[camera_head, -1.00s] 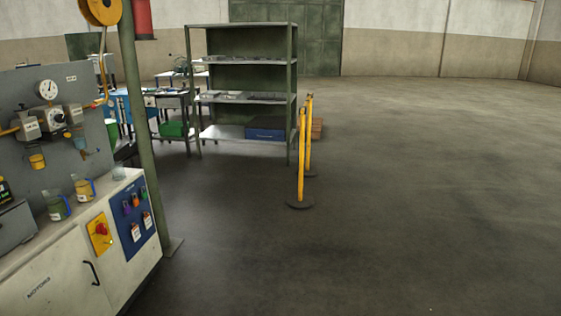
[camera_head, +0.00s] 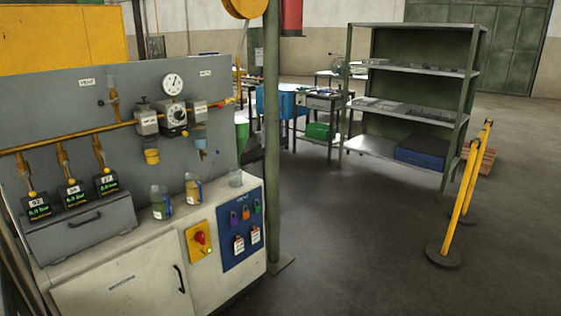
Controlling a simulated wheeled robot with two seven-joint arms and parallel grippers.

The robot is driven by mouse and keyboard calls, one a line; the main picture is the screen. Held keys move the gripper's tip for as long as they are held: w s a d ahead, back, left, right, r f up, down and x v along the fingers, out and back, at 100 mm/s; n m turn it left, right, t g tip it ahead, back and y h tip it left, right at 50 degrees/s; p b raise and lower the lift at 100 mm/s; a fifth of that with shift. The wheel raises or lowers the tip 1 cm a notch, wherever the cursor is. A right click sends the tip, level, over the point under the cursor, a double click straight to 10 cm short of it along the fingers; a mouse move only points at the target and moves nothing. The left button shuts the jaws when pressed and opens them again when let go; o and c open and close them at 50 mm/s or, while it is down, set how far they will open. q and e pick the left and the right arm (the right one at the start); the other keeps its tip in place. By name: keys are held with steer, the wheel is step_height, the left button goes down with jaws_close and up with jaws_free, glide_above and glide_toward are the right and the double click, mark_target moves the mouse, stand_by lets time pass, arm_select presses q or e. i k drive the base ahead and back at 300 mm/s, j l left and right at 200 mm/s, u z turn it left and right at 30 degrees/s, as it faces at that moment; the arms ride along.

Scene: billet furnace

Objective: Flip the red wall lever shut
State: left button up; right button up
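I see no clear red wall lever in the head view. The nearest match is a small red handle (camera_head: 200,238) on a yellow plate (camera_head: 194,253) on the front of the pale cabinet (camera_head: 110,272); I cannot tell if it is the lever or how it is set. A grey panel (camera_head: 230,88) above the cabinet carries a yellow pipe (camera_head: 75,138), a round gauge (camera_head: 173,84) and several yellow fittings. Neither of my grippers is in view.
A green post (camera_head: 271,150) stands at the cabinet's right end. Beyond it are a metal shelf (camera_head: 474,75), work tables and yellow barrier posts (camera_head: 467,190) on dark bases. The floor (camera_head: 350,255) between cabinet and barrier is clear.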

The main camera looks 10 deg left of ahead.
mark_target(220, 105)
steer(key=i+l+u, duration=0.8)
steer(key=i+l, duration=0.25)
steer(key=i, duration=0.2)
steer(key=i+l, duration=0.2)
steer(key=i, duration=0.25)
steer(key=i+l+z, duration=0.1)
steer(key=i+l, duration=0.15)
steer(key=i, duration=0.2)
steer(key=i+l, duration=0.2)
steer(key=i, duration=0.25)
